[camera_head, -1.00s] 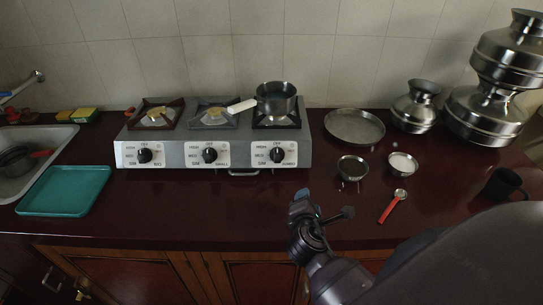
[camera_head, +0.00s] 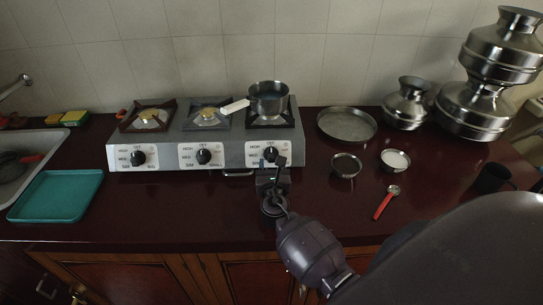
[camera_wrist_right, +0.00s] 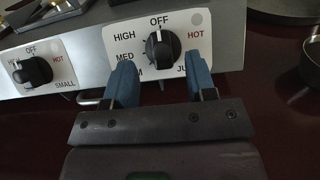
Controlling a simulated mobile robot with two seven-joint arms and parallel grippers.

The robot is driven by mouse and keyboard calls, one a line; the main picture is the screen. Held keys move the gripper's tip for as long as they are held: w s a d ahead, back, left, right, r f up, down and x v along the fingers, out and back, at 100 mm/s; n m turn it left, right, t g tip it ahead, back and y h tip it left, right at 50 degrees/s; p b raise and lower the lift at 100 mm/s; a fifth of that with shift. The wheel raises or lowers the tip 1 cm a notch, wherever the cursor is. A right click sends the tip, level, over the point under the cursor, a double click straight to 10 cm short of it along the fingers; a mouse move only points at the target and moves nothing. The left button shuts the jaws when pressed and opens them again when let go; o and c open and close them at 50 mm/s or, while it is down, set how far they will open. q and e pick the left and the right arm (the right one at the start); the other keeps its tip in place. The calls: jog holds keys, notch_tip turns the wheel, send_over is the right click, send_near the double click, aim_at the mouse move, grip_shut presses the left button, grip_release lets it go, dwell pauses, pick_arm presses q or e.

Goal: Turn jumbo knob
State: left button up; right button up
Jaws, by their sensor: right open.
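The jumbo knob (camera_head: 271,153) is the rightmost black knob on the grey stove front, partly hidden by my right gripper in the head view. In the right wrist view the jumbo knob (camera_wrist_right: 162,48) shows clearly, its white pointer mark toward OFF. My right gripper (camera_head: 273,165) is in front of it, and its blue fingers (camera_wrist_right: 160,80) are open, apart, one low on each side of the knob. They do not appear to grip it. The label's lower part is partly hidden by the fingers. My left gripper is not in view.
A pot (camera_head: 268,100) with a pale handle stands on the right burner. The small knob (camera_head: 204,156) is to the left. A steel bowl (camera_head: 346,165), white-filled bowl (camera_head: 395,160) and red-handled spoon (camera_head: 386,203) lie to the right. A teal tray (camera_head: 57,196) is far left.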

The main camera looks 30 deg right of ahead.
aim_at(272, 156)
jog(key=shift+x, duration=2.15)
jog(key=c, duration=0.9)
